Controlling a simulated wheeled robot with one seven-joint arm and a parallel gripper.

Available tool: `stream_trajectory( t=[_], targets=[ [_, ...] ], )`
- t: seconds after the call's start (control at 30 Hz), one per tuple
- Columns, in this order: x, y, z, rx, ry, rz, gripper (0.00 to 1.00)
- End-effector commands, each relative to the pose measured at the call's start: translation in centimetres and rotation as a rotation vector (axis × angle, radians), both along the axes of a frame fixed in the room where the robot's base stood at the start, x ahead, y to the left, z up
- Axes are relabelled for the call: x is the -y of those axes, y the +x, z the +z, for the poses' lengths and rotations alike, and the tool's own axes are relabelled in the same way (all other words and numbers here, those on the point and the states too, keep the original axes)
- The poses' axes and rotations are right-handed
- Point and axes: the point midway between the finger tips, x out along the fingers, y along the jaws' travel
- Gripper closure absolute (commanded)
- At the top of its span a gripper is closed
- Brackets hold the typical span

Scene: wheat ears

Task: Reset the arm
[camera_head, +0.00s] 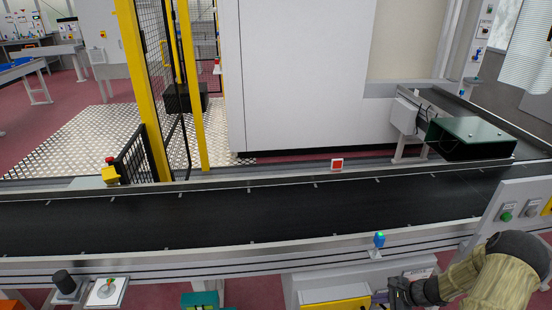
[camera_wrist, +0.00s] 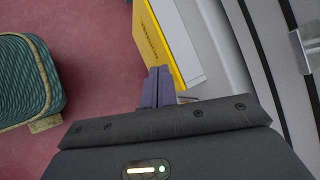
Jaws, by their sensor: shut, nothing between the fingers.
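My arm (camera_head: 495,272), in a tan sleeve with a dark joint, reaches in from the lower right of the head view. My gripper (camera_head: 382,298) is at the bottom edge there, low on the near side of the conveyor and beside a grey box with a yellow front. In the wrist view my gripper (camera_wrist: 159,82) shows its two purple-grey fingers together, shut with nothing between them. The fingertips point towards the yellow panel (camera_wrist: 162,45); I cannot tell whether they touch it.
A dark conveyor (camera_head: 230,215) runs across the head view, with a blue sensor with a green light (camera_head: 379,239) on its near rail. A control panel (camera_head: 520,208) stands near my arm. A green ribbed bin (camera_wrist: 25,80) stands on red floor.

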Motion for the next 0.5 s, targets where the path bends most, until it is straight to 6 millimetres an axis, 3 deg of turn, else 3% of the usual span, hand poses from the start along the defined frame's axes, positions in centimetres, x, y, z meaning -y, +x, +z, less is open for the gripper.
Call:
stream_trajectory(
  t=[0.1, 0.5],
  targets=[
    [-2.6, -0.2, 3.5, -0.003, -0.097, 0.17, 1.0],
    [-10.2, -3.1, 13.7, 0.028, -0.416, 0.68, 1.0]
  ],
)
